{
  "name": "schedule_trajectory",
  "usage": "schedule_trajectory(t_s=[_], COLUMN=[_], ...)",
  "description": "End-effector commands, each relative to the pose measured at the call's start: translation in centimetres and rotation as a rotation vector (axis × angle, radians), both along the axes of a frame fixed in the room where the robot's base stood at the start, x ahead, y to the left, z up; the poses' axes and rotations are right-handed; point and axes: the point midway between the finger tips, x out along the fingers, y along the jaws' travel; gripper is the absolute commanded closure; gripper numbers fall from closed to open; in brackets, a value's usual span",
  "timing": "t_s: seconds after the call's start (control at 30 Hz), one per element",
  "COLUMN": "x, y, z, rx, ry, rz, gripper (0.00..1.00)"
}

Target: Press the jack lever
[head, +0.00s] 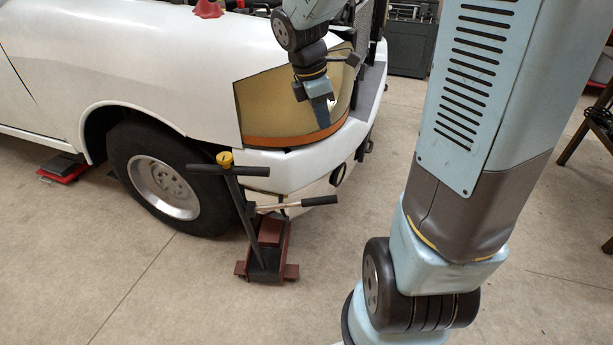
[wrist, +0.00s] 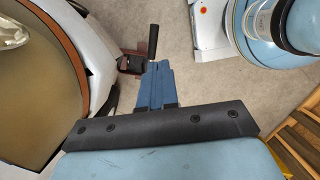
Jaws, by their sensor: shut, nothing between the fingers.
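The jack (head: 268,250) has a reddish-brown base on the floor beside the front wheel of the white pickup. A dark upright handle with a yellow knob and a crossbar (head: 229,170) rises from it. A lever with a black grip (head: 319,201) sticks out to the right, slightly raised. My gripper (head: 320,115) is shut and empty, pointing down in front of the headlight opening, well above the lever and apart from it. In the wrist view, the blue fingers (wrist: 155,85) are together, and the lever grip (wrist: 153,40) shows beyond their tips. Part of the jack's base (wrist: 130,63) shows too.
The white pickup (head: 180,60) fills the left, with its front wheel (head: 165,180) close to the jack and its bumper (head: 300,170) just behind the lever. A red stand (head: 63,167) is under the truck. The floor in front is clear. A wooden rack (wrist: 295,140) stands at right.

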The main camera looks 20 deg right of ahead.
Motion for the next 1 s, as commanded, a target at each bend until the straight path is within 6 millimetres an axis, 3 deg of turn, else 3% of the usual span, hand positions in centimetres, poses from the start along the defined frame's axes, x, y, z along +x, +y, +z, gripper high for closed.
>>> schedule_trajectory(t_s=[0.3,0.6,0.8,1.0], x=[4.3,7.1,7.9,8.1], y=[0.3,0.9,1.3,1.3], z=[-6.5,-12.0,-13.7,-14.0], rx=[0.063,0.192,0.246,0.257], ry=[0.265,0.425,0.459,0.464], rz=[0.516,0.966,1.125,1.160], gripper=[1.00,1.00,1.00,1.00])
